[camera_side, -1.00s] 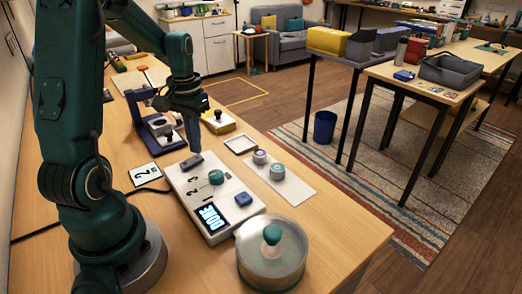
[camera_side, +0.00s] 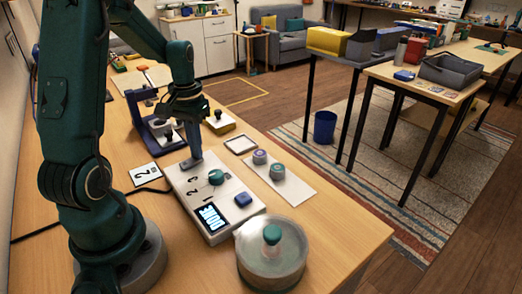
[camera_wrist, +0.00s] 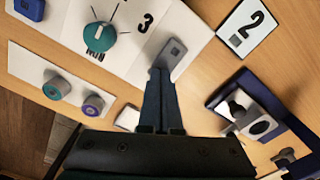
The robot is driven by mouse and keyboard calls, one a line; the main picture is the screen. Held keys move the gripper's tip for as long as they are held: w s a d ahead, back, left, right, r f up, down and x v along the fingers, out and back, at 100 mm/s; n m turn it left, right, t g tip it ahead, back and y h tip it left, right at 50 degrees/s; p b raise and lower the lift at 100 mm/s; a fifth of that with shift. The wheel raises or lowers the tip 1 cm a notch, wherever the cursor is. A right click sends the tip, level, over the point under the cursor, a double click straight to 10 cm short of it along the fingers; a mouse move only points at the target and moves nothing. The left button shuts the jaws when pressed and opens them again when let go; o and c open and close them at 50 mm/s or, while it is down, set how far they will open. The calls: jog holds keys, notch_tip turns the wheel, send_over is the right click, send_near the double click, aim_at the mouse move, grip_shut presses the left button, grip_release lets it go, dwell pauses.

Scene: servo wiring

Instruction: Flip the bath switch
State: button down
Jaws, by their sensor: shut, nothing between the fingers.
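The white control box (camera_side: 211,207) lies on the table with a teal dial (camera_side: 216,177), a lit display (camera_side: 212,216) and a blue button (camera_side: 243,199). The grey bath switch sits at its far end; in the wrist view the switch (camera_wrist: 174,49) shows just beyond my fingertips. My gripper (camera_side: 191,162) points down at that end of the box, fingers shut and empty. In the wrist view my gripper (camera_wrist: 160,72) overlaps the near edge of the switch; I cannot tell if they touch. In the side view the fingers hide most of the switch.
A round lidded vessel (camera_side: 271,257) stands in front of the box. Two small knobbed pots (camera_side: 268,164) sit on a white strip to the right. A card marked 2 (camera_side: 145,174) lies left. A blue stand (camera_side: 160,127) and a yellow-based block (camera_side: 219,122) stand behind.

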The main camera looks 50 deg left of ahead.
jog(key=shift+f, duration=0.2)
jog(key=shift+r, duration=3.55)
jog(key=d+r+m+t+y, duration=0.1)
jog(key=d+r+m, duration=0.15)
jog(key=d, duration=0.25)
jog(key=d+r+m+t, duration=0.2)
jog(key=d+r, duration=0.1)
jog(key=d, duration=0.2)
jog(key=s+d+f+m+t+h, duration=0.1)
jog(key=s+d+t, duration=0.1)
jog(key=s+d, duration=0.4)
jog(key=shift+s+d+t, duration=0.15)
jog(key=shift+d+t, duration=0.15)
jog(key=shift+d, duration=1.05)
